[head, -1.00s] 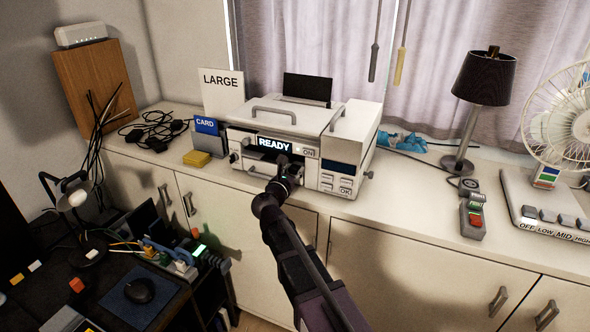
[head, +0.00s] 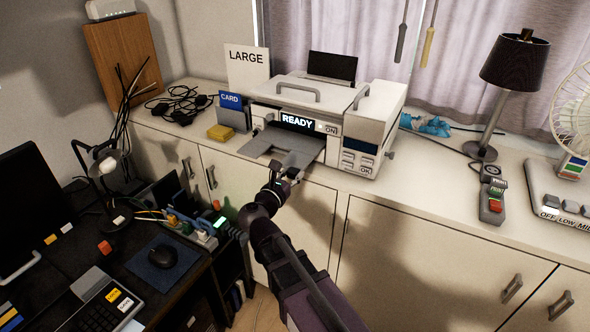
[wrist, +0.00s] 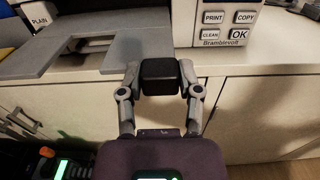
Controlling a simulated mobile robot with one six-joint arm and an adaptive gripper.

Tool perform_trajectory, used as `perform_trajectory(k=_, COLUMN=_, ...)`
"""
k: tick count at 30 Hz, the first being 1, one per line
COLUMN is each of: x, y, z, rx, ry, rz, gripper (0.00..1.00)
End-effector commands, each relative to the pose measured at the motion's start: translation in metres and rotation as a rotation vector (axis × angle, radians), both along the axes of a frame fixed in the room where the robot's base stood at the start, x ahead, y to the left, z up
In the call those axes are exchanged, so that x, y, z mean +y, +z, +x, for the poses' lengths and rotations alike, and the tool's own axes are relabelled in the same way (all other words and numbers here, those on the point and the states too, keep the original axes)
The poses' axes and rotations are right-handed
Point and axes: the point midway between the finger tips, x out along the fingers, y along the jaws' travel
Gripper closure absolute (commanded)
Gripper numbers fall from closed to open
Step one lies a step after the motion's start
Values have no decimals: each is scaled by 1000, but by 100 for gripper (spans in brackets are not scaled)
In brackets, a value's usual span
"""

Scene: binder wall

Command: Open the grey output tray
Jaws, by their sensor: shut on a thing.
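The grey output tray (head: 302,142) sticks out from the front of the white printer (head: 350,98), below its READY display, and reaches past the cabinet top's front edge. In the wrist view the flat grey tray (wrist: 60,62) lies at the left. My gripper (head: 284,172) is at the tray's front edge. In the wrist view my gripper (wrist: 160,78) has both fingers closed on a dark block (wrist: 160,72), which looks like the tray's handle. Its join to the tray is hard to see.
A blue CARD holder (head: 231,108) and a yellow block (head: 220,132) stand left of the printer. A lamp (head: 500,85), a control with a red button (head: 492,200) and a fan (head: 572,120) are at the right. A desk with a mouse (head: 163,256) is at lower left.

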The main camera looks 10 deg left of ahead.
Motion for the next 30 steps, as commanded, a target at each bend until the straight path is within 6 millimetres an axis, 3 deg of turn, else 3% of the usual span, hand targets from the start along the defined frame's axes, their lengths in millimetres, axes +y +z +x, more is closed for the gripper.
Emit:
perform_trajectory(k=9, x=1, y=0, z=0, rx=0, ry=1, rz=-2, gripper=100)
perform_trajectory(k=10, x=1, y=0, z=0, rx=0, ry=1, rz=-2, gripper=46)
perform_trajectory(k=12, x=1, y=0, z=-1, rx=0, ry=1, rz=-2, gripper=25)
perform_trajectory(k=13, x=1, y=0, z=-1, rx=0, ry=1, rz=-2, gripper=20)
perform_trajectory(k=30, x=2, y=0, z=-5, rx=0, ry=1, rz=-1, gripper=20)
